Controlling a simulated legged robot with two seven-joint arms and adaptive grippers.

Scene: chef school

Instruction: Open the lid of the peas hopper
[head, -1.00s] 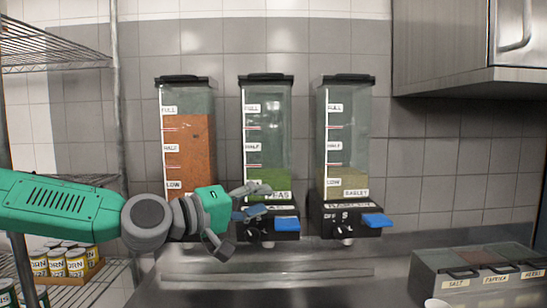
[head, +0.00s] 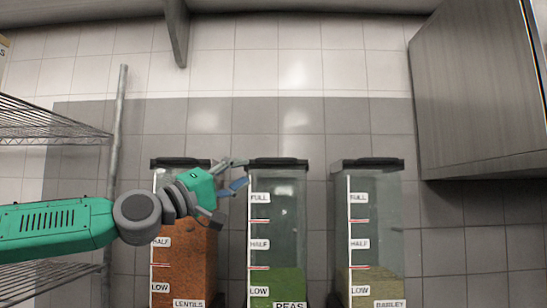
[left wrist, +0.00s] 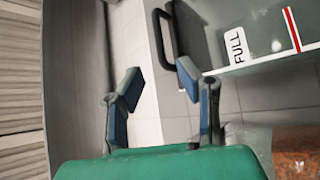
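The peas hopper (head: 278,225) is the middle of three clear hoppers in the head view, with green peas low inside. Its black lid (head: 278,162) lies flat and closed on top. My left gripper (head: 240,173) is at lid height, just left of the peas hopper and in front of the lentils hopper's upper right. In the left wrist view, the fingers (left wrist: 158,75) are spread with nothing between them. The black lid edge with a loop-like part (left wrist: 161,40) and the clear wall with the FULL label (left wrist: 237,46) show beyond the fingers. My right gripper is not in view.
The lentils hopper (head: 184,262) stands left of the peas hopper, the barley hopper (head: 374,230) right of it. A wire shelf (head: 45,125) is at the left, a wall cabinet (head: 475,100) at the upper right. The tiled wall above the lids is clear.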

